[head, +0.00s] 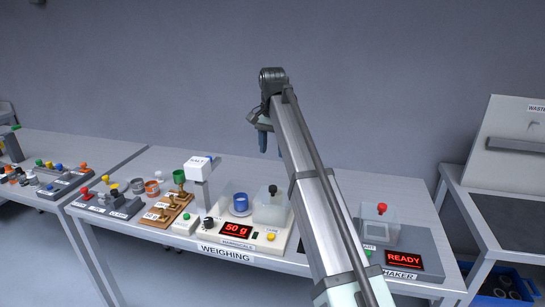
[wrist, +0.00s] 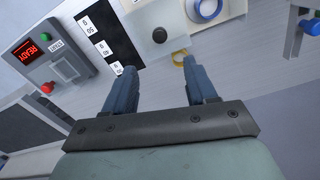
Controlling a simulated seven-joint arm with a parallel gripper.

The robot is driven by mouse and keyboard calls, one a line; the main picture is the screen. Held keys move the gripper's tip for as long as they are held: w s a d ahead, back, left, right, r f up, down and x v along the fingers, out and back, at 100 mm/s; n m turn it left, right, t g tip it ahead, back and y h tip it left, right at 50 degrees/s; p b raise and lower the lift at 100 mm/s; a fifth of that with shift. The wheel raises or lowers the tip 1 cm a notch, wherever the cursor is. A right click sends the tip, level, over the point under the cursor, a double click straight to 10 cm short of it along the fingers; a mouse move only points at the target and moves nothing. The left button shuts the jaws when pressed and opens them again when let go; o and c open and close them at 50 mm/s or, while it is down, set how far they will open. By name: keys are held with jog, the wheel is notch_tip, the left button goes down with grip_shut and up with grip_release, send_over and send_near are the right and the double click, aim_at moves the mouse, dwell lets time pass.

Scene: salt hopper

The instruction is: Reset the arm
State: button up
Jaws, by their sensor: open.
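My gripper (head: 270,142) is raised above the weighing table (head: 320,175) in the head view, fingers pointing down. In the wrist view my gripper (wrist: 160,85) shows two blue-grey fingers spread apart with nothing between them. Beyond them lie the table and the weighing equipment. My arm extends from the lower right of the head view up to the wrist joint near the middle. The fingers touch nothing that I can see.
A machine at right (head: 415,248) reads READY. A waste bench (head: 505,220) stands at far right. The air around my gripper is clear.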

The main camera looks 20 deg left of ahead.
jog(key=shift+r, duration=0.25)
jog(key=s+d+f+m+g+y, duration=0.1)
jog(key=s+d+f+g, duration=0.1)
jog(key=s+d+f, duration=1.05)
jog(key=s+d+f+m+g+y, duration=0.1)
jog(key=s+d+f+g, duration=0.2)
jog(key=s+d+f, duration=1.2)
jog(key=s+a+f+m+g+h, duration=0.15)
jog(key=s+f, duration=0.25)
jog(key=f, duration=0.6)
jog(key=s+f+g+y, duration=0.1)
jog(key=s+f+g, duration=0.15)
jog(key=f, duration=0.75)
jog(key=s+d+f+n, duration=0.2)
jog(key=s+d+f, duration=0.2)
jog(key=f, duration=0.4)
jog(key=s+d+f+n+t+h, duration=0.1)
jog(key=s+d+f+n, duration=0.1)
jog(key=s+d+f, duration=0.2)
jog(key=s+d+f+n+t, duration=0.1)
jog(key=s+d+f, duration=0.3)
jog(key=s+f, duration=0.5)
notch_tip(320, 180, down, 4)
jog(key=shift+d+f+n, duration=0.2)
jog(key=shift+f+n, duration=0.05)
jog(key=shift+n, duration=0.3)
